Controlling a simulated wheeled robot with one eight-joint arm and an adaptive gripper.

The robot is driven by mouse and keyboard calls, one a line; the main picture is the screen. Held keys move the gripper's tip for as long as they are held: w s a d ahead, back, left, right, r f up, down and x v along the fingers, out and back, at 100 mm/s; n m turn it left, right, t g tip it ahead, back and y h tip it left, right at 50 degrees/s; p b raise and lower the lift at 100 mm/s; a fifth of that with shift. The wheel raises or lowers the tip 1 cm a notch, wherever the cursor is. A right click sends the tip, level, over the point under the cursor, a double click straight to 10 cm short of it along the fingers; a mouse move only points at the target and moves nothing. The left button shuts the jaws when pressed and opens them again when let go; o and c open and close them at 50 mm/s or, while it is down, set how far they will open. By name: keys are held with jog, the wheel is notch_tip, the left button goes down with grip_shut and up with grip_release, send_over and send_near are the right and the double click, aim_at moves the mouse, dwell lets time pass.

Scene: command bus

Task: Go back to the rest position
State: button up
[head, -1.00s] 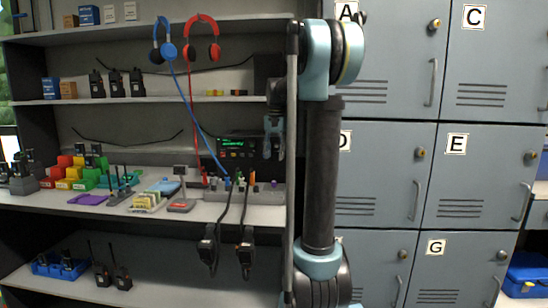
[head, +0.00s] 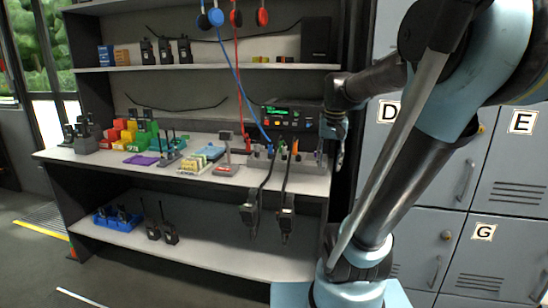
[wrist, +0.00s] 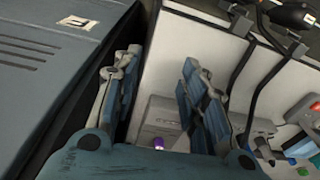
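My arm rises from my base at the lower right of the head view, leans up to the right, and bends back toward the shelf unit. My gripper (head: 338,138) hangs at the right end of the work shelf, in front of the cabinet edge. In the wrist view my gripper (wrist: 158,80) shows two blue-grey fingers well apart, with nothing held between them. Behind the gap is a grey block with a purple knob (wrist: 159,143).
Grey lockers (head: 490,240) stand close on the right. The work shelf (head: 110,158) carries radios, coloured bins and a green-display unit (head: 292,117). Two handsets (head: 286,224) hang on black cables at its front edge. The floor (head: 120,275) at lower left is largely clear.

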jog(key=s+f+n+t, duration=0.1)
jog(key=s+f+n, duration=0.1)
jog(key=s+f, duration=1.3)
jog(key=shift+d+f+n, duration=0.15)
jog(key=shift+f+n, duration=0.05)
jog(key=shift+n, duration=0.1)
